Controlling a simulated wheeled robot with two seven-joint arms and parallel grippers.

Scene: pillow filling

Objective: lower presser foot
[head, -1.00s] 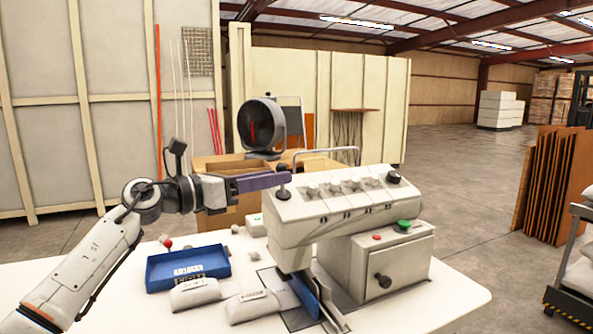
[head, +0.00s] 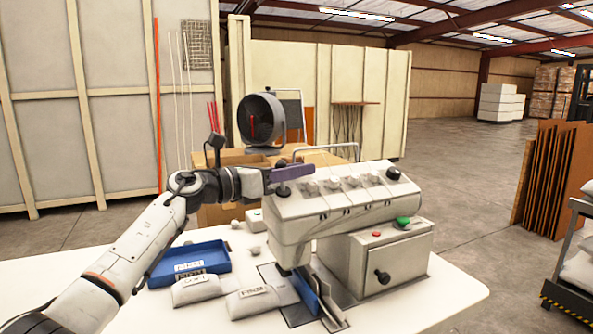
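The white sewing machine (head: 330,205) stands on the table, with several dials along its sloped top and a black knob (head: 283,190) at its left top end. My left gripper (head: 292,173) has purple-grey fingers and is just above and behind that knob. I cannot tell whether it touches the machine. Its fingers overlap in this side-on view, so their opening does not show. The presser foot is not clearly visible; the machine's lower head hides that area. A blue piece (head: 306,292) stands upright at the machine's base. My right gripper is not in view.
A blue tray (head: 215,257) and two small white labelled bags (head: 197,290) lie left of the machine on the white table (head: 440,299). A control box (head: 403,262) with a green button is at its right. A fan (head: 260,119) stands behind. A cart (head: 570,300) is at far right.

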